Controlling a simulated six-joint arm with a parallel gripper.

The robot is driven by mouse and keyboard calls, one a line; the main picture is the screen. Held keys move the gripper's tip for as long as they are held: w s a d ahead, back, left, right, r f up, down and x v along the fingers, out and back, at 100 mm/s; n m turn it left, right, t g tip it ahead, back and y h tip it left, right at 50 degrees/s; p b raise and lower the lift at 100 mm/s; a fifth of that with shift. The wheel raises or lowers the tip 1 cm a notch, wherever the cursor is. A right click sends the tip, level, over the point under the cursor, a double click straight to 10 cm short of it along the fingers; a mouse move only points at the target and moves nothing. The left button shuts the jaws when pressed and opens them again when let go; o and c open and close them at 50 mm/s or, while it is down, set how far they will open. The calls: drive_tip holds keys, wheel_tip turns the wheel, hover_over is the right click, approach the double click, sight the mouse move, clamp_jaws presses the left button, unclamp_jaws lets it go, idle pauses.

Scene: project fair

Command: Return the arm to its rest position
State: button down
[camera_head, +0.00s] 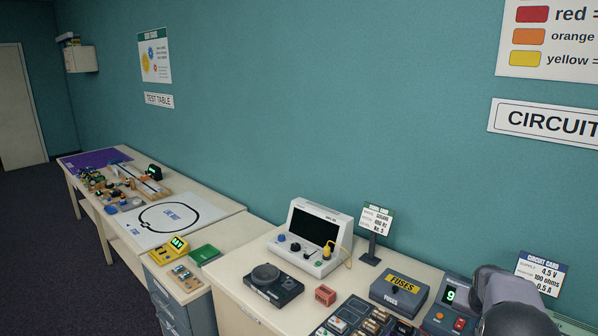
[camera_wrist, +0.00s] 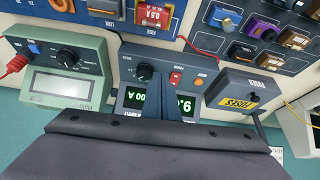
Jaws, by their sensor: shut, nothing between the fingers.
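My gripper (camera_wrist: 168,82) shows in the wrist view as dark fingers closed together, with nothing between them. The fingers stand in front of a dark power supply with a lit green display (camera_wrist: 136,98) and cover part of that display. Whether they touch it I cannot tell. In the head view a dark grey part of my arm (camera_head: 512,300) is at the lower right, beside the power supply (camera_head: 449,312). My fingers are not visible in that view.
Near the gripper are a grey-green meter (camera_wrist: 66,75) with a red probe, a grey fuses box (camera_wrist: 234,92) and component trays (camera_wrist: 275,30). In the head view, an oscilloscope (camera_head: 312,236), a sign stand (camera_head: 375,225) and a circuit card (camera_head: 540,272) stand on the bench.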

drive_tip(key=s+a+r+n+y, duration=0.15)
drive_tip(key=s+a, duration=0.25)
drive_tip(key=a, duration=1)
drive_tip(key=s+a+f+n+g+y, duration=0.2)
drive_tip(key=s+a+n+g, duration=0.35)
drive_tip(key=s+a, duration=1.75)
wheel_tip(320, 180, down, 42)
drive_tip(key=s+d+n+t+b, duration=0.1)
drive_tip(key=d+b, duration=0.1)
drive_tip(key=b, duration=4)
drive_tip(key=shift+s+f, duration=0.15)
drive_tip(key=shift+s, duration=0.25)
